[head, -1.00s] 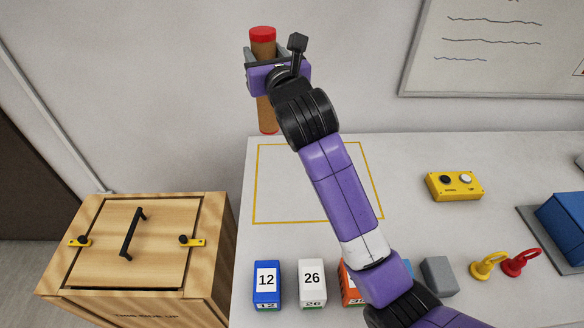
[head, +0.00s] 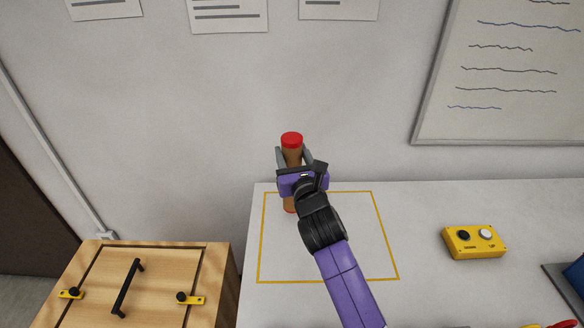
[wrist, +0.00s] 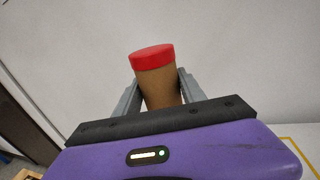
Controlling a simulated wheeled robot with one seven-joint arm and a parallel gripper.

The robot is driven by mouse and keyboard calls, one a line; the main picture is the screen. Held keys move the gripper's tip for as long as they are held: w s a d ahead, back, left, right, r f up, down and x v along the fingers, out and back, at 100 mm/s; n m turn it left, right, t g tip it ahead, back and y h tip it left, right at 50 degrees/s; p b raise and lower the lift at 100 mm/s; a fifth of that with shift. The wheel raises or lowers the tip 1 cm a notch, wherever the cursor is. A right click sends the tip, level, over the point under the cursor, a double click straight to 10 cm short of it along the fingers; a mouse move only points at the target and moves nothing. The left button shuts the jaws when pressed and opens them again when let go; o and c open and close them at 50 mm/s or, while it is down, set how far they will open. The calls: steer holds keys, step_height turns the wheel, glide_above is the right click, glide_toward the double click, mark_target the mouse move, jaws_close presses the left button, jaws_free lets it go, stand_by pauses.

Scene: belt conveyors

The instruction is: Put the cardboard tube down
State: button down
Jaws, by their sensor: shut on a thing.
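The cardboard tube (head: 292,155) is brown with a red cap at its top and red at its lower end. It stands upright between the fingers of my gripper (head: 294,158), which is shut on it. In the head view its lower end shows just below the gripper, over the back left part of the yellow outlined square (head: 258,245) on the white table. I cannot tell whether the tube touches the table. In the wrist view the tube (wrist: 158,82) sits between the two grey fingers (wrist: 157,92), and its lower part is hidden by the gripper body.
A yellow box with two buttons (head: 474,242) stands on the table at the right. A wooden crate (head: 218,285) with a black-handled lid stands left of the table. A wall rises behind the table, with a whiteboard (head: 500,75). The outlined square is otherwise clear.

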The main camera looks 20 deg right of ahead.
steer(key=shift+f+b, duration=0.4)
steer(key=shift+f, duration=1.7)
steer(key=shift+f, duration=0.2)
steer(key=c, duration=0.7)
jaws_free()
steer(key=s, duration=0.8)
steer(key=s+a, duration=0.1)
steer(key=s, duration=0.3)
steer(key=shift+r, duration=0.2)
